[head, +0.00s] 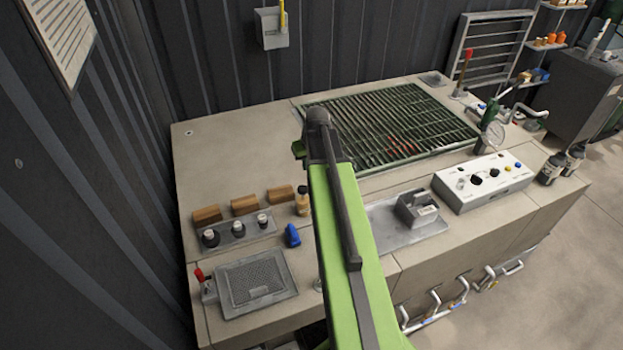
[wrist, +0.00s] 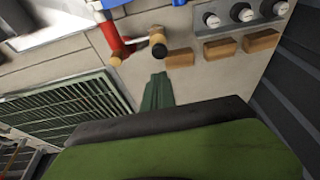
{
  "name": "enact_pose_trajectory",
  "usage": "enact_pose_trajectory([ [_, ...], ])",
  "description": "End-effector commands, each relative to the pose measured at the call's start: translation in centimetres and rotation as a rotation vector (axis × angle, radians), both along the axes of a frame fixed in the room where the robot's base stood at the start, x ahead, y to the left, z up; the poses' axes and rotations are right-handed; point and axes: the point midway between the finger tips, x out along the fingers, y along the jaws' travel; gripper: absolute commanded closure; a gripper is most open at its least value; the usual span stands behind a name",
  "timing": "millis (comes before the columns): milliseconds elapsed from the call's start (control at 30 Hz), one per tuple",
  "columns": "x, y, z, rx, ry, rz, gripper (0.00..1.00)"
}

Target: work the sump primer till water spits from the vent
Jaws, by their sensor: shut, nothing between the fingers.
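A tall lever with a red grip (head: 467,56) stands behind the far right corner of the green sump grating (head: 335,108). A second, short red-handled lever (head: 199,275) is beside a mesh-topped plate at the front left. I cannot tell for sure which is the primer. No vent can be made out with certainty, and no spitting water shows. My gripper (head: 299,150) is above the bench just left of the grating, apart from both levers. The green fingers (wrist: 157,92) are shut and empty in the wrist view. My arm hides part of the bench.
A control box (head: 482,180) and pressure gauge (head: 495,132) stand at right. A red tool (wrist: 111,36) shows in the wrist view. The bench's back left is clear.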

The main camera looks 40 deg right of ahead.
Motion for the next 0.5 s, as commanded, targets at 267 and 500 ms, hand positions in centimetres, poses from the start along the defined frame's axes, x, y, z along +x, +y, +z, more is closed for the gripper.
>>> enact_pose_trajectory([
  [267,0.0,0.0,0.6,0.002,0.001,0.001,1.00],
  [500,0.4,-0.1,-0.8,0.002,0.002,0.002,1.00],
])
